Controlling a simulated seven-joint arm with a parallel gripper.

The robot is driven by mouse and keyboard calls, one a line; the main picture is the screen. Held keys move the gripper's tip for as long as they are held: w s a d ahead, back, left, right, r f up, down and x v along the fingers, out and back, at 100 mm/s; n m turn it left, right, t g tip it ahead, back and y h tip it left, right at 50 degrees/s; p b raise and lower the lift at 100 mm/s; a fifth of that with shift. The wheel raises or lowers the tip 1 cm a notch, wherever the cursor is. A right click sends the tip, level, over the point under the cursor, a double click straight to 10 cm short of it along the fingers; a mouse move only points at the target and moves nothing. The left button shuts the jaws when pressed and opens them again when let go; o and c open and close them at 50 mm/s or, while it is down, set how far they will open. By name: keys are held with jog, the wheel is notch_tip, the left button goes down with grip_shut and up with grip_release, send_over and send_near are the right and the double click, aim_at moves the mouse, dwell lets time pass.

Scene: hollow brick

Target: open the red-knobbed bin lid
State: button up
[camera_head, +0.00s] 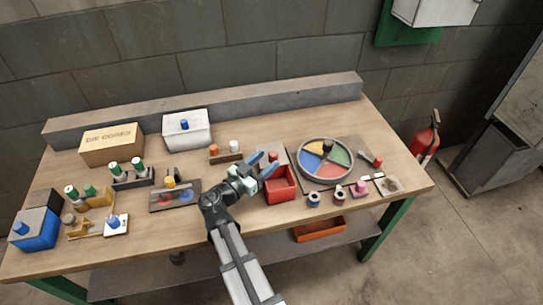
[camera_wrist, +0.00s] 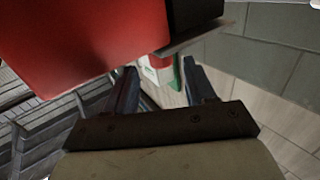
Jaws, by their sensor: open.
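The red bin (camera_head: 281,190) stands right of centre on the workbench. Its red knob (camera_head: 272,155) shows on a grey lid part at the back, beside my fingers. How far the lid is raised I cannot tell, as my gripper hides part of it. My gripper (camera_head: 265,162) is open at the bin's left rear side, its blue fingers close to the knob. In the wrist view, a large red surface (camera_wrist: 80,40), likely the bin, fills the upper left, close to my open gripper (camera_wrist: 160,80). No knob is clearly between the fingers there.
A round tray with coloured sectors (camera_head: 312,160) stands close on the right. Spools (camera_head: 313,199) lie in front of it. A wooden block with orange and white knobs (camera_head: 226,155) is behind left. A white box with a blue knob (camera_head: 187,138) stands further left.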

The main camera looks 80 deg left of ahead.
jog(key=v, duration=0.9)
jog(key=shift+s+d, duration=0.15)
jog(key=shift+s, duration=0.05)
